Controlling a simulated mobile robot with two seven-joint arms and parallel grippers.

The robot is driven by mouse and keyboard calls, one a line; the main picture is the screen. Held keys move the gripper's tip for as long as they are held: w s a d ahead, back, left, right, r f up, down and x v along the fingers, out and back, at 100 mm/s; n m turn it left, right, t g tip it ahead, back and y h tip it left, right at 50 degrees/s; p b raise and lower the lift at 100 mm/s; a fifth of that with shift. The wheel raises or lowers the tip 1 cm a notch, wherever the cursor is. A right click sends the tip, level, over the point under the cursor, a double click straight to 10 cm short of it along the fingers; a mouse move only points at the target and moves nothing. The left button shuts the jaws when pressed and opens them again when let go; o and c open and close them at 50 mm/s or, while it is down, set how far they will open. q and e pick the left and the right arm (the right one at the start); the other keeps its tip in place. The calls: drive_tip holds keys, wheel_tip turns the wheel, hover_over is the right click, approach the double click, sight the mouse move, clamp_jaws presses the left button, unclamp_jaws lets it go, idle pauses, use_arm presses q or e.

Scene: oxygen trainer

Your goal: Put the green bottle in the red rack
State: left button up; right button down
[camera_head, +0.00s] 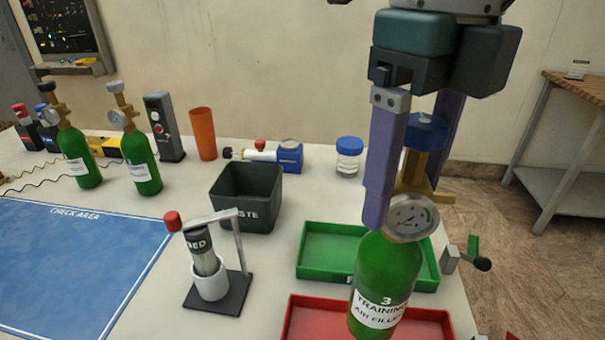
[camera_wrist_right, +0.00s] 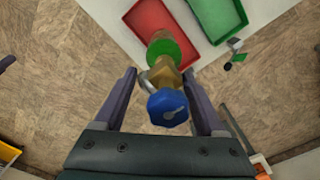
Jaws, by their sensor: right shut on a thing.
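The green bottle (camera_head: 386,285), labelled 3 TRAINING AIR, hangs roughly upright from my right gripper (camera_head: 405,205). The purple fingers are shut around its brass valve, below the blue knob (camera_head: 427,130); a round gauge faces the head camera. The red rack (camera_head: 320,322) is a shallow red tray at the front right, cut off by the picture's lower edge. The bottle overlaps it in the head view, its base near the lower edge. The right wrist view shows the green bottle (camera_wrist_right: 165,47) over the edge of the red tray (camera_wrist_right: 150,15). My left gripper is out of view.
A green tray (camera_head: 322,252) lies behind the red one, with a crank clamp (camera_head: 465,255) at the table's right edge. A stand with a cylinder (camera_head: 212,275) and a dark waste bin (camera_head: 245,197) are left. Two other green bottles (camera_head: 140,163) stand farther left.

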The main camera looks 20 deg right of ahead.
sight(421, 123)
drive_tip(key=shift+f, duration=3.7)
drive_tip(key=shift+f, duration=0.25)
unclamp_jaws()
drive_tip(key=shift+r, duration=0.15)
wheel_tip(421, 123, up, 12)
drive_tip(key=shift+r+p, duration=0.1)
drive_tip(key=shift+p, duration=0.35)
